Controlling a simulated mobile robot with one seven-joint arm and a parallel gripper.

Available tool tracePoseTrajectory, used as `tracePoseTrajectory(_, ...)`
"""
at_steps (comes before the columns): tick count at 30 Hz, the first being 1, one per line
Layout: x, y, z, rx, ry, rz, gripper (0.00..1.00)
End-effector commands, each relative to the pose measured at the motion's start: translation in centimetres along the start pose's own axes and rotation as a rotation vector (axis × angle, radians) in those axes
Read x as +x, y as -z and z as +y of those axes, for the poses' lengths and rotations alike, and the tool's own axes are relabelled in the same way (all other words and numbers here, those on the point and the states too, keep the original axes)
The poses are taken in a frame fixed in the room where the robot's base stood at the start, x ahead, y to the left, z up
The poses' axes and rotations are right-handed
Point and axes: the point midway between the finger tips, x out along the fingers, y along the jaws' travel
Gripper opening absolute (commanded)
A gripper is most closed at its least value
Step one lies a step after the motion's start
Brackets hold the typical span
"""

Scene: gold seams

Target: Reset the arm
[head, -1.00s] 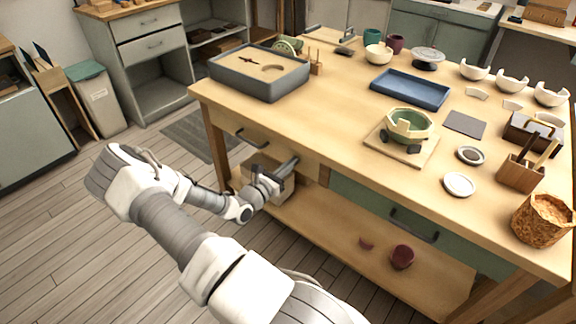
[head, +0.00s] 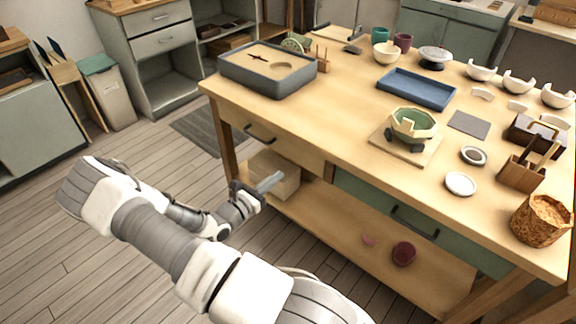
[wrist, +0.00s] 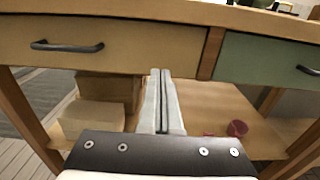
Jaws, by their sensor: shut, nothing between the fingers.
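My gripper (head: 270,182) is shut and empty. In the head view it is in front of the workbench, below the tabletop (head: 345,120) and at about the height of the drawer fronts. My arm reaches in from the bottom of the head view and is bent. I cannot tell the exact gap between the fingertips and the bench.
On the bench are a sand tray (head: 240,72), a blue tray (head: 415,90), a green bowl (head: 412,128) on a board, and several pale broken bowls. Boxes (head: 272,175) and a dark red cup (head: 404,253) are on the lower shelf. Floor (head: 60,230) is free at left.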

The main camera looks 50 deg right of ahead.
Motion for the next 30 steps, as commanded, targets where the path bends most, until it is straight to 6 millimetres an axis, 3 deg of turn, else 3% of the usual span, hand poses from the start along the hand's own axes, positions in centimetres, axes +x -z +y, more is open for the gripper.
tracePoseTrajectory(3,-2.0,-0.1,0.0,0.000,-0.001,0.002,0.00)
tracePoseTrajectory(7,-3.2,0.0,0.0,0.000,0.000,0.001,0.00)
tracePoseTrajectory(19,-3.8,-0.3,-0.1,0.014,0.012,0.008,0.00)
tracePoseTrajectory(30,-6.8,-5.5,-1.7,0.310,0.263,0.185,0.00)
